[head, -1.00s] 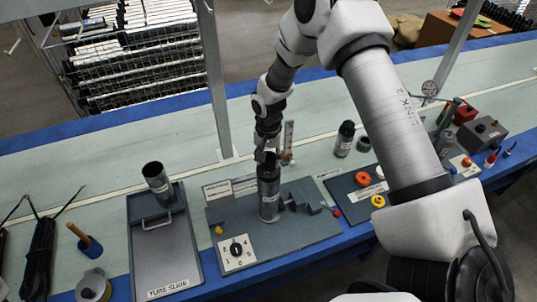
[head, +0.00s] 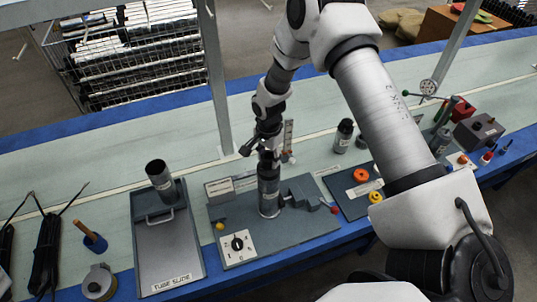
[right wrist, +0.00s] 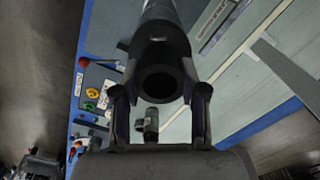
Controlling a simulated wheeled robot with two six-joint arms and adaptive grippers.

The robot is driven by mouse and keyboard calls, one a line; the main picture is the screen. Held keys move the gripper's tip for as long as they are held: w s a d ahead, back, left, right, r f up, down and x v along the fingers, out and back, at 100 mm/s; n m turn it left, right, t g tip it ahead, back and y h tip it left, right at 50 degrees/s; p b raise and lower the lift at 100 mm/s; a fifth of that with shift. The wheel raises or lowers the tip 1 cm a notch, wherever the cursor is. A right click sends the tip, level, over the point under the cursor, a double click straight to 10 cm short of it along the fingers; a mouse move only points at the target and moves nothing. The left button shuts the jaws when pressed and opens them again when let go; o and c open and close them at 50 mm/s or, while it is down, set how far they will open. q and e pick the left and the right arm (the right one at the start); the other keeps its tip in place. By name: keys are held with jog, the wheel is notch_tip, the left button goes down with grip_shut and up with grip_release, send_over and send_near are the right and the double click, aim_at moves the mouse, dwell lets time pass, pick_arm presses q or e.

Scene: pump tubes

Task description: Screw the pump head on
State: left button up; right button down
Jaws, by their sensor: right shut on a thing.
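A grey tube (head: 268,195) stands upright in the fixture plate (head: 315,228) near the table's front edge. My right gripper (head: 268,152) comes down from above onto the tube's top end. In the right wrist view my right gripper (right wrist: 160,98) has its two fingers on either side of the dark pump head (right wrist: 160,45), which shows a round opening, and is shut on it. The pump head sits in line with the tube, at its top. Whether its thread is tight cannot be told.
The tube slide tray (head: 172,262) on the left holds another tilted tube (head: 160,178). A dial plate (head: 237,247) lies at the fixture's front. A dark bottle-shaped part (head: 343,137) and a board with coloured rings (head: 346,192) stand to the right. The table behind is mostly clear.

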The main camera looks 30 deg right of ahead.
jog(key=shift+r+m+p, duration=0.25)
jog(key=shift+m+p, duration=0.1)
jog(key=shift+m, duration=0.25)
jog(key=shift+f+m, duration=0.1)
jog(key=shift+m, duration=0.2)
pick_arm(q)
jog(key=shift+r, duration=0.75)
pick_arm(e)
jog(key=shift+f, duration=0.15)
jog(key=shift+r+m+p, duration=0.2)
jog(key=shift+m+p, duration=0.1)
jog(key=shift+r+m+p, duration=0.1)
jog(key=shift+m+p, duration=0.9)
jog(key=shift+m, duration=0.4)
jog(key=shift+f, duration=0.3)
pick_arm(q)
notch_tip(320, 180, up, 3)
jog(key=shift+f, duration=0.1)
pick_arm(e)
jog(key=c, duration=0.9)
grip_release()
